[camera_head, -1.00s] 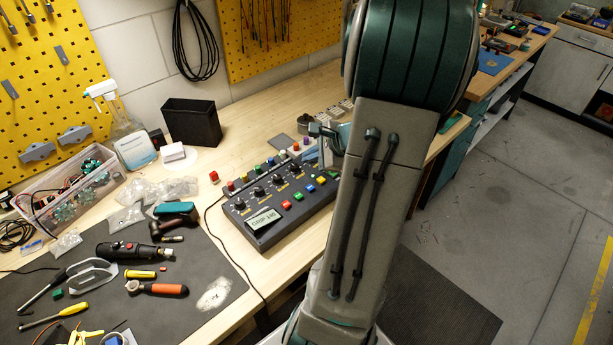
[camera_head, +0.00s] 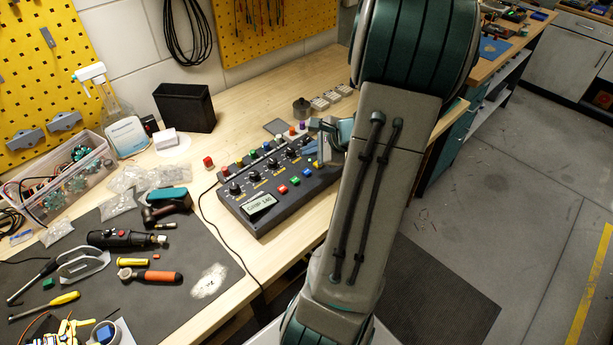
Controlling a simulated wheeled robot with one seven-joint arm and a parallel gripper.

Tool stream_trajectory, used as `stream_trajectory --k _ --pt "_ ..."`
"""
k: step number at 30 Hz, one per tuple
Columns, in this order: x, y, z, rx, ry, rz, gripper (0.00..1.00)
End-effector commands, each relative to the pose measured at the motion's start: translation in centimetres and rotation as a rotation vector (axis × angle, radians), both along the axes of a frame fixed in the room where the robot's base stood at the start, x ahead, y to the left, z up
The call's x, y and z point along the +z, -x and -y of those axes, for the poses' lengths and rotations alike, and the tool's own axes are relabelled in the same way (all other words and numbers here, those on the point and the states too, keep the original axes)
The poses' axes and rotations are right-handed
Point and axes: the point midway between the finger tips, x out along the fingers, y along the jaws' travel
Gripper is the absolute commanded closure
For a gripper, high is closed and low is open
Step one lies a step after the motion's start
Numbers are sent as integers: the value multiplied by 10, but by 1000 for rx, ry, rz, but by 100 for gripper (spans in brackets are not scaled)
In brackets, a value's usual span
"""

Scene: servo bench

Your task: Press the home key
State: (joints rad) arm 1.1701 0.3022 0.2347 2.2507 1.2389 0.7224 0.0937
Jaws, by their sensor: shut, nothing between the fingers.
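The key labels are too small to read, so I cannot tell which is the home key. My gripper (camera_head: 320,161) is shut and empty, pointing down over the right part of the box. It hides part of that end, and my arm covers what lies further right. I cannot tell whether the fingertips touch a key.
A red button (camera_head: 208,162) stands behind the box's left end. A black bin (camera_head: 186,108) and a spray bottle (camera_head: 115,115) stand further back. Tools lie on the dark mat (camera_head: 215,255) at left. A cable runs from the box along the bench. Bare bench surrounds the box's left side.

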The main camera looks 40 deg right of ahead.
Motion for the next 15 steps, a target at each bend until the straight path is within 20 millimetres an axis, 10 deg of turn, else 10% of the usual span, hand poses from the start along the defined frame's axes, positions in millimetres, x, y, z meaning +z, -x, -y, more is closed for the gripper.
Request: stream_trajectory --k 15 --pt "-43 0 0 1 1 0 100"
